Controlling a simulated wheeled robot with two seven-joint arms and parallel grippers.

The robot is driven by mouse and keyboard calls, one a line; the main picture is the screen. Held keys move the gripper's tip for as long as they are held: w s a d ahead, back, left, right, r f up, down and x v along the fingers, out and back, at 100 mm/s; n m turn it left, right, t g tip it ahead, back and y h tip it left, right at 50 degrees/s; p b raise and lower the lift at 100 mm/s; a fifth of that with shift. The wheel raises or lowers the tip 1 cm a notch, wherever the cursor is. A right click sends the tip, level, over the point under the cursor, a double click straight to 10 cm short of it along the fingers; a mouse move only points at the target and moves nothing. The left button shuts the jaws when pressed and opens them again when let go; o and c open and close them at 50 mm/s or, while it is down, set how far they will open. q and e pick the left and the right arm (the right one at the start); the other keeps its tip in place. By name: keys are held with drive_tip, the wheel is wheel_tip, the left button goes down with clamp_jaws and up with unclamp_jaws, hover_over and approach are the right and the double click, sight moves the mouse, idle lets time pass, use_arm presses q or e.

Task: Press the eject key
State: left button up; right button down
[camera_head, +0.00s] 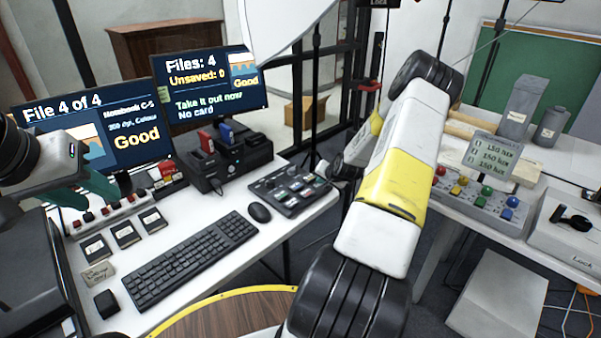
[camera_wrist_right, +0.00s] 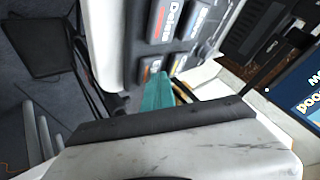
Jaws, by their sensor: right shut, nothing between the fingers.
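A dark key panel (camera_head: 290,188) with several labelled keys lies at the right end of the white desk. The same panel (camera_wrist_right: 180,62) fills the upper middle of the right wrist view, where one key reads like "Delete". I cannot make out which key is eject. My right gripper (camera_wrist_right: 158,90) shows teal fingers shut and empty, close over the panel's keys; I cannot tell if they touch. In the head view its fingertips are hidden. My left gripper (camera_head: 88,190), with teal fingers, is at the left near the row of small switches; its opening is unclear.
A black card reader dock (camera_head: 228,160) with red and blue cards stands behind the mouse (camera_head: 260,213) and keyboard (camera_head: 190,258). A monitor (camera_head: 212,85) reads "Take it out now" and "No card". A second table (camera_head: 480,215) stands at the right.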

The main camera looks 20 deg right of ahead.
drive_tip(key=shift+r, duration=0.85)
drive_tip(key=shift+r, duration=2.5)
